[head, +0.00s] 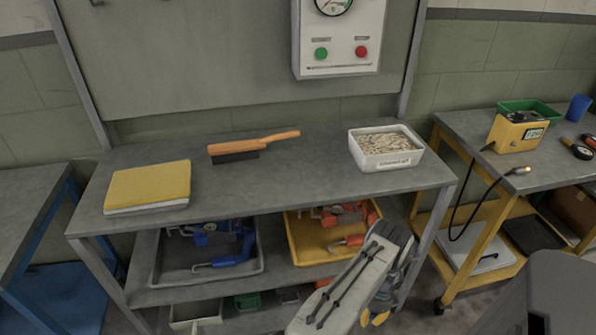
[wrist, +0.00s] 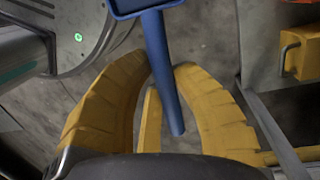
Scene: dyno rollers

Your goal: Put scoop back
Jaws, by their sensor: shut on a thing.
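In the wrist view my gripper (wrist: 160,85) is shut on the blue handle of the scoop (wrist: 162,60). The handle runs between the yellow fingers, its free end pointing down in the picture. Only the near edge of the scoop's blue head shows, at the top. In the head view my gripper (head: 376,318) is low in front of the bench, its yellow fingers partly behind my arm; the scoop cannot be made out there. A white tub (head: 388,162) of pale granules stands on the right of the bench top (head: 290,182).
An orange-handled brush (head: 240,147) and a yellow-topped pad (head: 150,188) lie on the bench. Below are a grey tray (head: 178,280) of blue tools and a yellow tray (head: 297,255) of orange tools. A yellow-framed cart (head: 450,150) stands right. The bench's front middle is clear.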

